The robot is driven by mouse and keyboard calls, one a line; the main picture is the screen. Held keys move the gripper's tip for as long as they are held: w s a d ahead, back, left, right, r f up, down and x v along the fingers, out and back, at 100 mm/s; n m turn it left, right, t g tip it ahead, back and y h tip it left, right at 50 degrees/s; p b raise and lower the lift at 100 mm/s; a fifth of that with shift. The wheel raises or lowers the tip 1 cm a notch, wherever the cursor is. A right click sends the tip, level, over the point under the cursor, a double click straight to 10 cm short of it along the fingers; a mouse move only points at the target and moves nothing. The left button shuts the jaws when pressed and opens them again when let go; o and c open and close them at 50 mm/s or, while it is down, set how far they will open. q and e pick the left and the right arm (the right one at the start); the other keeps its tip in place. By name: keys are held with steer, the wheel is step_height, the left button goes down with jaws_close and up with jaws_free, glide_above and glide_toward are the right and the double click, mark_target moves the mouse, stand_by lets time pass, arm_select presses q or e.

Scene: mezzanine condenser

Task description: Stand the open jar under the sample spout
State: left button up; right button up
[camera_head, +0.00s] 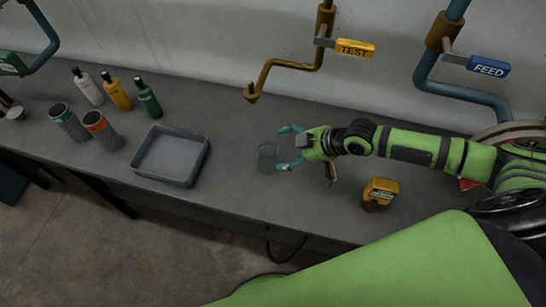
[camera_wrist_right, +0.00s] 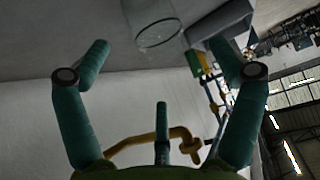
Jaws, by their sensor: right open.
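The clear open jar (camera_head: 266,157) stands on the grey counter, in front of the brown sample pipe marked TEST. That pipe's spout (camera_head: 251,93) points down above the counter. From the head, I cannot tell how far the jar is from directly below it. My right gripper (camera_head: 287,147) is open, its teal fingertips just right of the jar. In the right wrist view the jar (camera_wrist_right: 152,22) lies beyond and between the spread fingers (camera_wrist_right: 162,55), with nothing gripped. The brown pipe (camera_wrist_right: 150,137) also shows there. My left gripper is out of view.
A grey tray (camera_head: 205,160) sits left of the jar. A blue FEED pipe (camera_head: 470,98) hangs at right.

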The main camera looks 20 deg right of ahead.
mark_target(275, 150)
steer(key=x, duration=0.1)
steer(key=p+x, duration=0.1)
steer(key=x, duration=0.1)
steer(key=shift+w+a+r, duration=0.1)
steer(key=shift+w+a, duration=0.05)
steer(key=shift+w, duration=0.1)
steer(key=p+x, duration=0.1)
steer(key=x, duration=0.2)
steer(key=shift+w, duration=0.1)
steer(key=shift+w+a+f, duration=0.2)
steer(key=shift+f, duration=0.15)
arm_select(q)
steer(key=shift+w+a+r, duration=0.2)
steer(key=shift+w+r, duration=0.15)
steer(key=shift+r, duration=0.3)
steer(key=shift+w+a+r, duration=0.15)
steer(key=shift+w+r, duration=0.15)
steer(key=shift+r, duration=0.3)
arm_select(e)
steer(key=c, duration=1.4)
steer(key=shift+o, duration=0.2)
